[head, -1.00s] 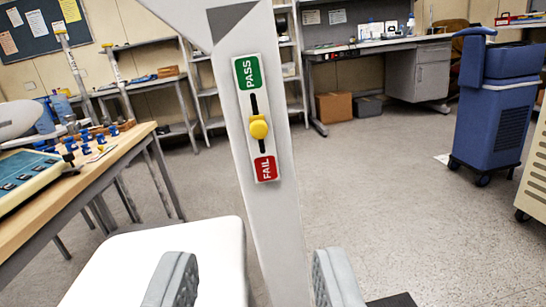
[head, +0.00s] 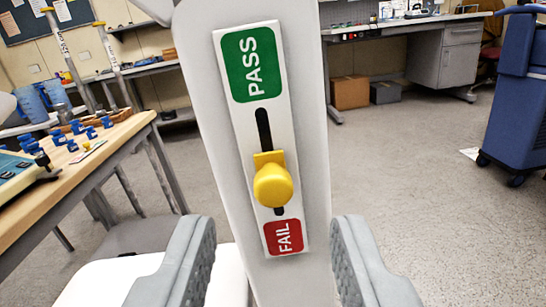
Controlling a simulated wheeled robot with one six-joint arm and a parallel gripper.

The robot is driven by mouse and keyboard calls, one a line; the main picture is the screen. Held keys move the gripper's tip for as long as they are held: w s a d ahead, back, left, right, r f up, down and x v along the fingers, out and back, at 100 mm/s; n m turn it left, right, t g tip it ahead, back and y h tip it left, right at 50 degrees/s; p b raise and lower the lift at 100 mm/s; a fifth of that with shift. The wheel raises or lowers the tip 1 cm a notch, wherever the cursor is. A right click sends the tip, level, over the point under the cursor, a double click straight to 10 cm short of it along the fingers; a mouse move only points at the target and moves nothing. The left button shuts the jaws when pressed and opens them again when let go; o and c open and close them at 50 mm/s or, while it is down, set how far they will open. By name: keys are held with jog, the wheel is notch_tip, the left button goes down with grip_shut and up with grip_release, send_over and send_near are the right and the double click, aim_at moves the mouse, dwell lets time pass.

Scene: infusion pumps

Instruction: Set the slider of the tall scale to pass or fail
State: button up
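The tall scale's light grey post (head: 205,110) stands upright in front of me, leaning slightly in the picture. A white slider plate on it has a green PASS label (head: 252,62) at the top and a red FAIL label (head: 284,237) at the bottom. The yellow slider knob (head: 272,184) sits in the dark slot between them, in the lower part of the slot and nearer FAIL. My gripper (head: 272,235) is open and empty. Its two grey fingers are low in the picture, one on each side of the post, below the knob and apart from it.
A wooden-topped table (head: 95,165) with blue parts stands at the left. A blue wheeled cart (head: 517,100) is at the right. A workbench and cardboard box (head: 350,92) are behind. The floor right of the post is clear.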

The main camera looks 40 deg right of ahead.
aim_at(273, 195)
jog(key=shift+x, duration=1.65)
grip_shut()
